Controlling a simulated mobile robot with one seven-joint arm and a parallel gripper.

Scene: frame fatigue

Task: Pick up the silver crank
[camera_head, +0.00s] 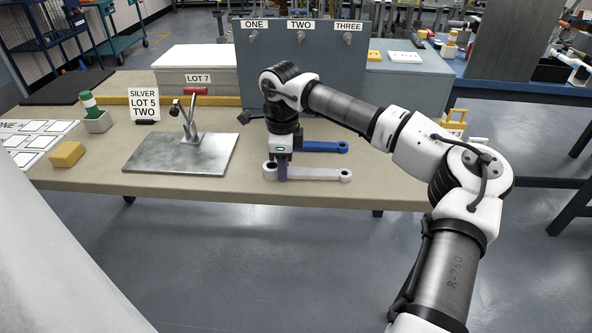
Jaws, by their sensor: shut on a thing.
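The silver crank (318,174) is a pale grey arm with a round eye at each end. It lies level at the front edge of the table, in the middle of the view. My gripper (283,174) points down over its left part and is shut on it, with the fingers near the larger left eye. I cannot tell whether the crank rests on the table or is slightly raised. A blue crank (326,147) lies just behind it, its left end hidden by my gripper.
A metal plate with an upright stand (207,157) is to the left. Behind are a sign reading SILVER LOT 5 TWO (144,104), a LOT 7 box (186,80) and a grey panel with pegs ONE, TWO, THREE (267,57). A yellow block (67,154) lies far left. The table's right front is clear.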

